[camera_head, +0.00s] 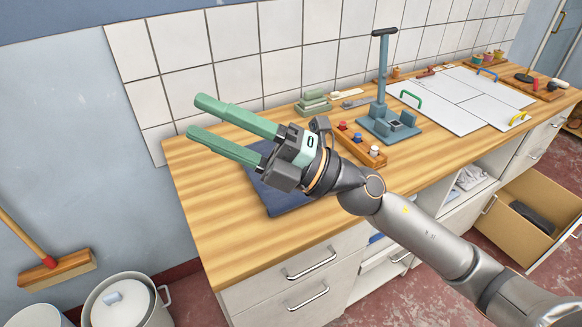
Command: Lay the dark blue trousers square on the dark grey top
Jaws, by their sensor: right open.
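My right gripper (196,117) is open and empty, its two green fingers pointing left above the left end of the wooden worktop. A dark blue flat piece (282,200) lies on the worktop under and behind my right gripper, which hides much of it. It looks like the folded trousers, but I cannot tell for sure or see whether it lies on another piece. No dark grey top can be made out clearly. A dark item (533,217) lies in the open drawer at the right; I cannot tell what it is. My left gripper is not in view.
On the wooden worktop (230,245) stand green blocks (313,103), a wooden rack with small spools (362,145), a blue-grey upright press (388,122) and white boards (467,97). The open drawer (515,215) juts out at right. A lidded pot (125,303) stands lower left.

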